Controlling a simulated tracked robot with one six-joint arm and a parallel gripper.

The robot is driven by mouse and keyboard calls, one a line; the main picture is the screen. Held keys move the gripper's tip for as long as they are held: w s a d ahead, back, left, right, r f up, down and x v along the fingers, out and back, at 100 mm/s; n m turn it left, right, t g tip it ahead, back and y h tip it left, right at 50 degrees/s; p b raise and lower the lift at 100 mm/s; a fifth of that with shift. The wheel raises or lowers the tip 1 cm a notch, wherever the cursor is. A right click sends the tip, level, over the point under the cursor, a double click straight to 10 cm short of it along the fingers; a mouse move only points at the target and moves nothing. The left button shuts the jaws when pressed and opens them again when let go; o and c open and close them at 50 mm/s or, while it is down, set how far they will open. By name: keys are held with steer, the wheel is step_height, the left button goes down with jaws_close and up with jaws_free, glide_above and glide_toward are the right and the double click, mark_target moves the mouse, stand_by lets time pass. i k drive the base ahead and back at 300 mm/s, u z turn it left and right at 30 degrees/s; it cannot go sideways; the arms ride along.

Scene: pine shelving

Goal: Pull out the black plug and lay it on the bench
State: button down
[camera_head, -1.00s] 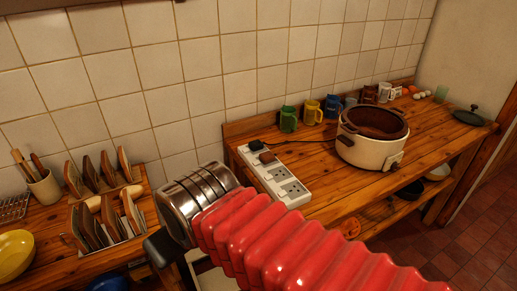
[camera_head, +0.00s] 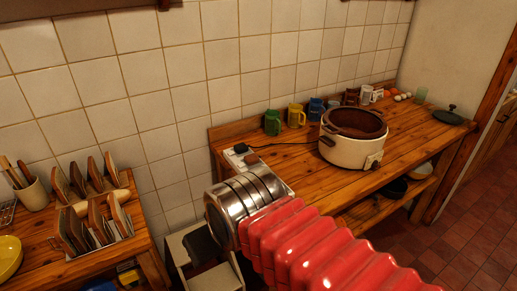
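The black plug (camera_head: 241,148) sits at the far end of the white power strip (camera_head: 231,160), on the left end of the wooden bench (camera_head: 310,182). A dark cord runs from near the plug along the bench toward the slow cooker. My arm, a silver wrist with red ribbed bellows, covers most of the strip's near part. The gripper fingers are not visible, so I cannot see whether they are open or what they hold. The plug is beyond the silver wrist in the picture, with a visible gap.
The cream slow cooker (camera_head: 348,148) stands mid-bench. Green (camera_head: 272,122) and yellow (camera_head: 296,116) mugs stand along the tiled wall. A dark lid (camera_head: 449,116) lies at the right end. The bench front is clear.

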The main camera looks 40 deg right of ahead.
mark_target(241, 148)
steer(key=z, duration=2)
steer(key=k, duration=0.75)
steer(key=u, duration=0.95)
steer(key=i, duration=1)
